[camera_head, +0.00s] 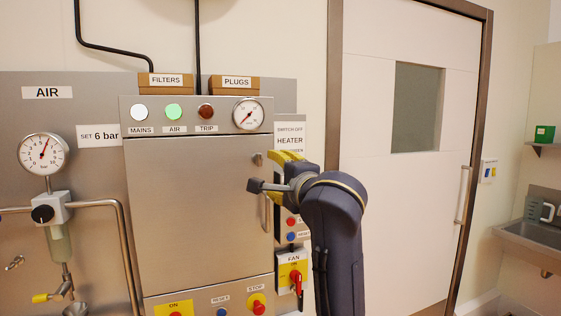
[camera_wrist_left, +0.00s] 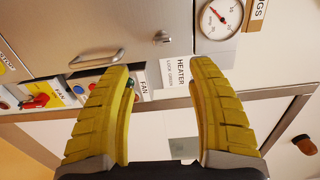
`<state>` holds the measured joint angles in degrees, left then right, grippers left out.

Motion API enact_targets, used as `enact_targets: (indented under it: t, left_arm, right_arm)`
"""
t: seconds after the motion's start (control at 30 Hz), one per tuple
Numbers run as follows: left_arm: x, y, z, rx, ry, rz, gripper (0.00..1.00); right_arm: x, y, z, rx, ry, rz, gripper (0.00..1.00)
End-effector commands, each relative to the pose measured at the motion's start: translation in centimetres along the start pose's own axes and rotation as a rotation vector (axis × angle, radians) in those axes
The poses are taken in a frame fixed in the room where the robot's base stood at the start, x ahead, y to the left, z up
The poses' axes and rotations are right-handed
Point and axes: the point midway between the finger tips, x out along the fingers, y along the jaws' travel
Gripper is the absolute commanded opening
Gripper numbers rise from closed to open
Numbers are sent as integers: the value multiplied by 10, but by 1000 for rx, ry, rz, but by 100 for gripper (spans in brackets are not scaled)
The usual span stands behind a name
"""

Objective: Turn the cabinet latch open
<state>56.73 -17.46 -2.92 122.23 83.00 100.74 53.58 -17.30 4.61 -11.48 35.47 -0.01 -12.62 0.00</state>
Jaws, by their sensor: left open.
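The cabinet latch (camera_head: 257,159) is a small metal knob at the upper right edge of the closed steel cabinet door (camera_head: 190,205). In the left wrist view the latch (camera_wrist_left: 161,38) shows ahead of the fingertips, roughly centred between them, with nothing touching it that I can see. My left gripper (camera_head: 270,172) is open and empty, just right of and below the latch in the head view. Its two yellow-padded fingers (camera_wrist_left: 162,68) are spread wide in the wrist view. My right gripper is in neither view.
A vertical bar handle (camera_head: 267,212) sits below the latch. The heater and fan switches (camera_head: 294,272) are right of the door, partly behind my arm. A gauge (camera_head: 248,113) and lamps are above. A closed white room door (camera_head: 400,190) is at right.

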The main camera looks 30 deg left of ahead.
Motion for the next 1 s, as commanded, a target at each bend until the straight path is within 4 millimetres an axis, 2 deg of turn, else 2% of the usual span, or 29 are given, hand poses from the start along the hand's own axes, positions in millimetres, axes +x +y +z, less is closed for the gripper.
enact_targets:
  t: [0.13, 0.27, 0.8, 1.0]
  left_arm:
    - [3, -4, 0, -41, 21, 2, 58]
    - [19, -4, 0, -38, 19, 2, 58]
    - [116, -4, -1, -34, 16, 2, 58]
    - [144, -3, -2, -34, 17, 2, 58]
  right_arm:
    - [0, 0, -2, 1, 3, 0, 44]
    - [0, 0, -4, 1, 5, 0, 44]
    - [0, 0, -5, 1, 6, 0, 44]
    - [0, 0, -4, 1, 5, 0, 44]
